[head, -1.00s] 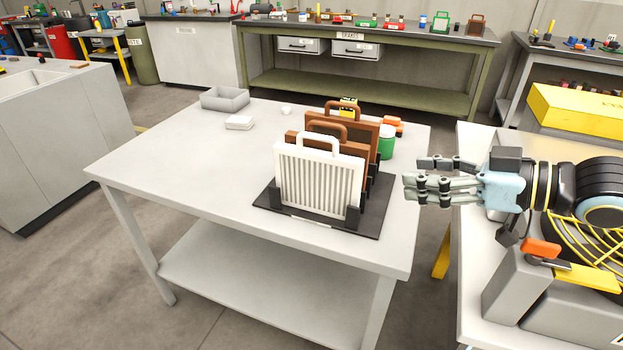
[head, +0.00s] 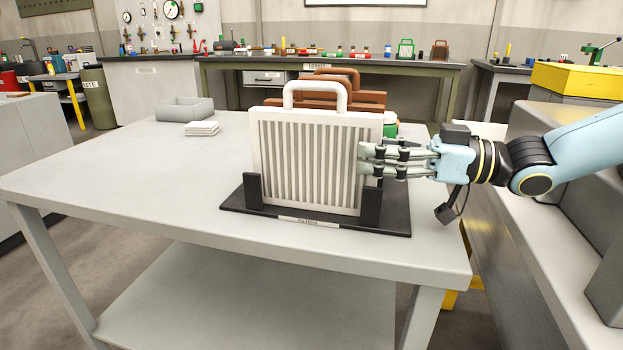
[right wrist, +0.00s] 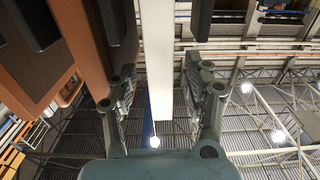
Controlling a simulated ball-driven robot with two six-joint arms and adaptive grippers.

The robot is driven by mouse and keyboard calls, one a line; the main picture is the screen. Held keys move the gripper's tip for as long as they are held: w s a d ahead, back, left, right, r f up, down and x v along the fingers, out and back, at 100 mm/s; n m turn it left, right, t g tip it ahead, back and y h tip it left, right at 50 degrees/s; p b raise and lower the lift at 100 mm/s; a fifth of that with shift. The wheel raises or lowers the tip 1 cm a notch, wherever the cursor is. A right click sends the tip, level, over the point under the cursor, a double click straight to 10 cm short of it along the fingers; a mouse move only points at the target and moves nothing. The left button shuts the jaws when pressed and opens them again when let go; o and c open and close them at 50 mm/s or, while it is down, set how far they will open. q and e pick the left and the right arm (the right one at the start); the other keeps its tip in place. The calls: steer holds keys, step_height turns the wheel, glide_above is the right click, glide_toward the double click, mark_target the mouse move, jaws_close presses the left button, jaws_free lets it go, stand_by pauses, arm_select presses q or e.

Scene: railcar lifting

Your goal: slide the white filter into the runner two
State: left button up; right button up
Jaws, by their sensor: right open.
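The white filter (head: 310,160), a pleated panel with a loop handle on top, stands upright in a black rack (head: 400,222) labelled FILTERS near the table's front edge. Its edge also shows as a white strip in the right wrist view (right wrist: 157,55). My right gripper (head: 366,160) is at the filter's right edge, with fingers open. In the right wrist view the fingers (right wrist: 160,90) are on either side of the white edge, with visible gaps. My left gripper is not in view. I cannot make out runner two.
Brown filters (head: 350,97) stand close behind the white one. A grey tray (head: 184,109) and a white stack (head: 202,128) lie at the back left. A green object (head: 390,130) is partly hidden behind the gripper. The table's left side is clear. Another bench (head: 520,215) stands to the right.

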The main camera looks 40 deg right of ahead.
mark_target(336, 151)
steer(key=b+x, duration=0.5)
steer(key=shift+w+a+f, duration=0.1)
steer(key=shift+w+f, duration=0.05)
steer(key=shift+f, duration=0.2)
steer(key=shift+w+a+b, duration=0.25)
steer(key=shift+w+b, duration=0.05)
steer(key=shift+b, duration=0.1)
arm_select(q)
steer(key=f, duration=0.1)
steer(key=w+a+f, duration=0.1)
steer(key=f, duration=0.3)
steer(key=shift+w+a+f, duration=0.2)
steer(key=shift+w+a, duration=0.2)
arm_select(e)
steer(key=shift+w+a+r, duration=0.2)
steer(key=shift+r, duration=0.2)
jaws_close()
